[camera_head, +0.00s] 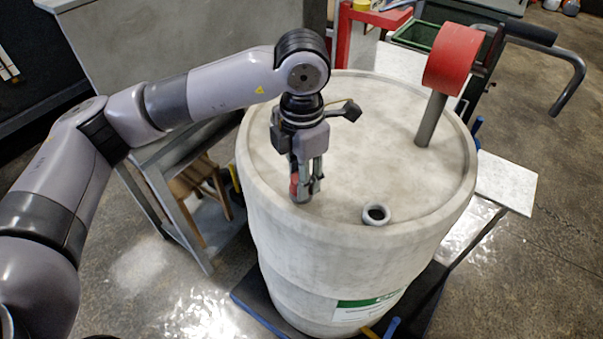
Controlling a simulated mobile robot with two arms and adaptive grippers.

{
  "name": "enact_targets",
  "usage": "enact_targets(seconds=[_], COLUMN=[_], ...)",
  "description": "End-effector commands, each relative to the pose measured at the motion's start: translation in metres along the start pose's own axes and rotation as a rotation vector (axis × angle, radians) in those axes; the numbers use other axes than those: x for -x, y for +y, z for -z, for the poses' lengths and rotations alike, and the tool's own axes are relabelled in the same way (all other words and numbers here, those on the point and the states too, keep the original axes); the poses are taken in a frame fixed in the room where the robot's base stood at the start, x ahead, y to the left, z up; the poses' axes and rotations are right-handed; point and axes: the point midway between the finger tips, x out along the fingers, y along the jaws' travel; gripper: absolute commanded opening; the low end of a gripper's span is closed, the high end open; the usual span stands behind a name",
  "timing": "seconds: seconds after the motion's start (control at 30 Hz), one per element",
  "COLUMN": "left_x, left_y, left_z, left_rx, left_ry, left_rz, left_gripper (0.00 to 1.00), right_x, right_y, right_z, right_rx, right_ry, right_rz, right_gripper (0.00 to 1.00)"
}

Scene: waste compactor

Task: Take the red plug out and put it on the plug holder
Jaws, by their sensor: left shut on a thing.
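My left gripper (306,186) points down over the front left of the pale drum's top (350,130). It is shut on the red plug (294,186), of which only a small red part shows beside the fingers. The fingertips are close to the drum's top, and I cannot tell whether the plug is still seated in it or is clear of it. An open round hole with a raised rim (376,214) is to the right of the gripper, near the drum's front edge. I cannot make out the plug holder for certain. My right gripper is not in view.
A large red cylinder (453,59) on a grey post rises from the drum's right back. A grey metal table (190,40) stands behind my left arm, with a wooden stool (200,185) below. A black bent handle (560,60) is at the upper right.

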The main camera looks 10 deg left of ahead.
Motion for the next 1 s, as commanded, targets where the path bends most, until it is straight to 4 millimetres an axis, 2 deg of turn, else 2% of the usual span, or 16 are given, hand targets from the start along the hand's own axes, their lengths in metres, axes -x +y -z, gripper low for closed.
enact_targets(seconds=[0.33, 0.37, 0.7, 0.9, 1.0], left_x=[-0.0010, -0.0010, -0.0010, -0.0010, -0.0010], left_y=[0.0001, 0.0001, 0.0001, 0.0000, 0.0000], left_z=[0.0000, 0.0000, 0.0000, 0.0000, 0.0000], left_rx=[0.000, 0.000, 0.000, 0.000, 0.000], left_ry=[0.000, 0.000, 0.000, 0.000, 0.000], left_rz=[0.000, 0.000, 0.000, 0.000, 0.000], left_gripper=[0.00, 0.31, 0.54, 0.54, 0.51], right_x=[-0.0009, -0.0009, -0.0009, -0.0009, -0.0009], right_y=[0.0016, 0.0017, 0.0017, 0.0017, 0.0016], right_z=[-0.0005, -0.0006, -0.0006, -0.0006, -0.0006], right_rx=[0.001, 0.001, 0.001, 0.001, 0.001], right_ry=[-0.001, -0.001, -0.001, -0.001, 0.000], right_rz=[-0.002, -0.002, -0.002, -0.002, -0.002], right_gripper=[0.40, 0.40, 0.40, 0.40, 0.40])
